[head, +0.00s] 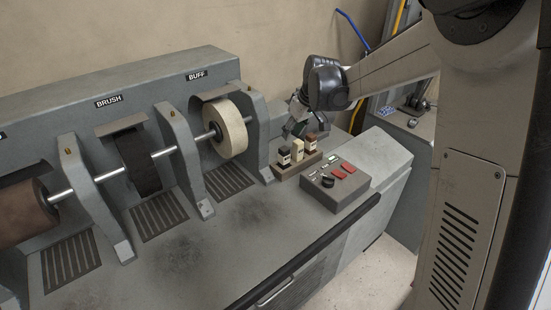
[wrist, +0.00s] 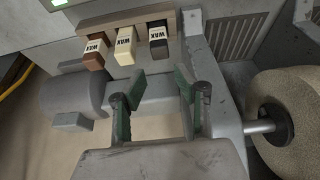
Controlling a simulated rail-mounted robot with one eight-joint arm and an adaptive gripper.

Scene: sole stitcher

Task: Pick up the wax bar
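Three upright wax bars stand in a row in a tan holder (head: 284,173) at the right end of the machine bench. They are a black bar (head: 283,157), a cream bar (head: 297,149) and a brown bar (head: 310,142). In the wrist view, the brown bar (wrist: 96,52), the cream bar (wrist: 125,45) and the black bar (wrist: 158,42) carry white WAX labels. My gripper (wrist: 160,82) is open, with its green-padded fingers apart and nothing between them. In the head view my gripper (head: 298,128) hangs just behind and above the bars, partly hidden by them.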

